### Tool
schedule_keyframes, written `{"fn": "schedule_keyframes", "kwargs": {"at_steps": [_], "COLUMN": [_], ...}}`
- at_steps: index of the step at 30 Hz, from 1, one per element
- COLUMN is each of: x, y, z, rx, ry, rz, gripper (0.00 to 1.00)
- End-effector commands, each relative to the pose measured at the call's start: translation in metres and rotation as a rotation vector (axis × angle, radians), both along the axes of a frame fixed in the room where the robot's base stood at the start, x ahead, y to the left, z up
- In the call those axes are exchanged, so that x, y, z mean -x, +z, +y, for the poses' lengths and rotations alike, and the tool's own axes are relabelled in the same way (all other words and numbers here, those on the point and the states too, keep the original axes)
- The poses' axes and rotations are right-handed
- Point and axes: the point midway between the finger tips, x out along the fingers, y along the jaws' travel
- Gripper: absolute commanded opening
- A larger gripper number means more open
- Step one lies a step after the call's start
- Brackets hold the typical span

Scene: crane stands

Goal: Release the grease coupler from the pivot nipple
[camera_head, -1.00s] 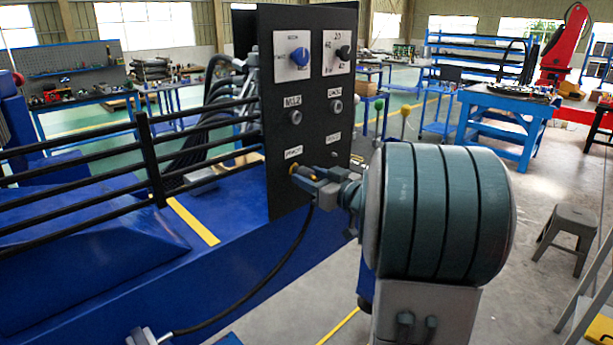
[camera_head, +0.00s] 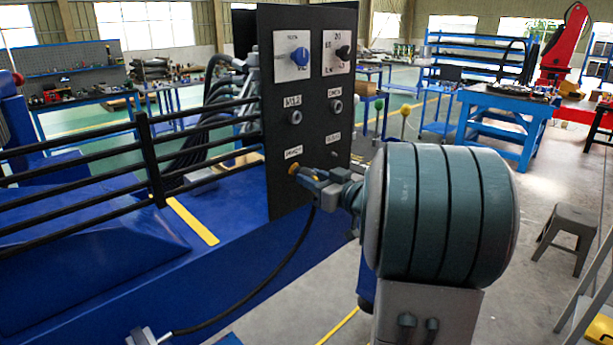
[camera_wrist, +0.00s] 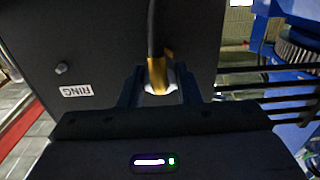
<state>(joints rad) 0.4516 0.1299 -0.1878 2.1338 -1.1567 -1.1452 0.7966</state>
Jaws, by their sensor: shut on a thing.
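The grease coupler is a small brass-coloured fitting (camera_head: 293,169) at the black panel, just below the pivot label (camera_head: 293,153). It also shows as a yellow and pale fitting in the wrist view (camera_wrist: 158,75), between my two fingers. My gripper (camera_head: 308,178) is shut on the coupler, close in front of the panel. A black hose (camera_head: 301,240) hangs from the coupler and curves down to the lower left. The pivot nipple is hidden behind the coupler and fingers. I cannot tell whether the coupler is seated on it or slightly apart.
The black panel (camera_head: 308,100) carries a blue knob (camera_head: 300,57), a black knob (camera_head: 343,52) and two round fittings under labels. The ring nipple (camera_wrist: 62,68) stands beside its label in the wrist view. Black rails (camera_head: 100,140) and a blue base (camera_head: 100,280) lie left.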

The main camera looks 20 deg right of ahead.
Motion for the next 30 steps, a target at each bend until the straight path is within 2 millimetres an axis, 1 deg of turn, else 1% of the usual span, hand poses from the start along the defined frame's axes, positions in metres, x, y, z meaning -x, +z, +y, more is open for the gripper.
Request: {"fn": "schedule_keyframes", "kwargs": {"at_steps": [19,30], "x": [0.031,0.033], "y": [0.001,0.001], "z": [-0.011,-0.012], "rx": [-0.001,-0.001], "ry": [-0.001,0.0], "rz": [-0.002,-0.002], "gripper": [0.05,0.05]}}
